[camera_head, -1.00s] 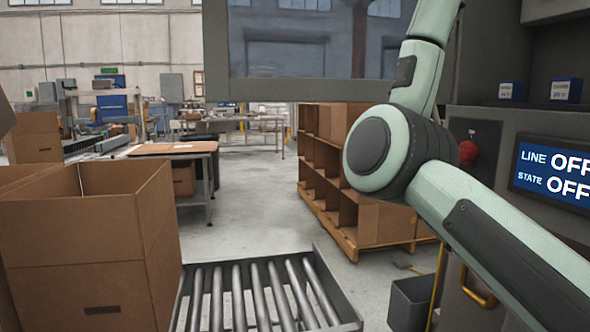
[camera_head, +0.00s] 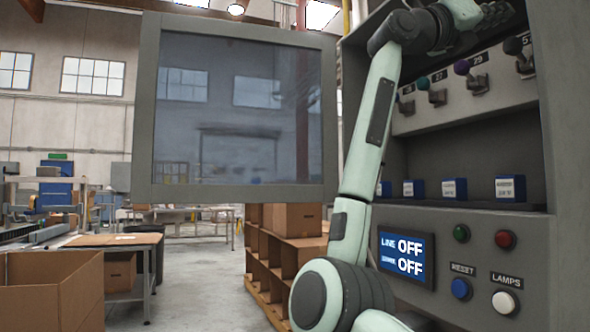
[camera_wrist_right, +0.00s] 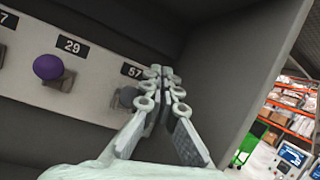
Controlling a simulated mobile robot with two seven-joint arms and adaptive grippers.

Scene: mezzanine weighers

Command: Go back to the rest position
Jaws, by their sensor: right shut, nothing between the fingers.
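My right gripper (camera_head: 494,15) is at the top right of the head view, in front of the upper part of the grey cabinet (camera_head: 470,225), with its arm rising from the bottom. In the right wrist view the gripper (camera_wrist_right: 162,82) has its fingers together and nothing between them. There it points along the row of numbered levers, close in view to the grey knob (camera_wrist_right: 127,97) under label 57; I cannot tell whether they touch. The purple knob (camera_wrist_right: 48,67) under label 29 is to the left. My left gripper is not in view.
The cabinet has a display (camera_head: 406,257) reading OFF, several buttons and a shelf with small blue-and-white boxes (camera_head: 510,188).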

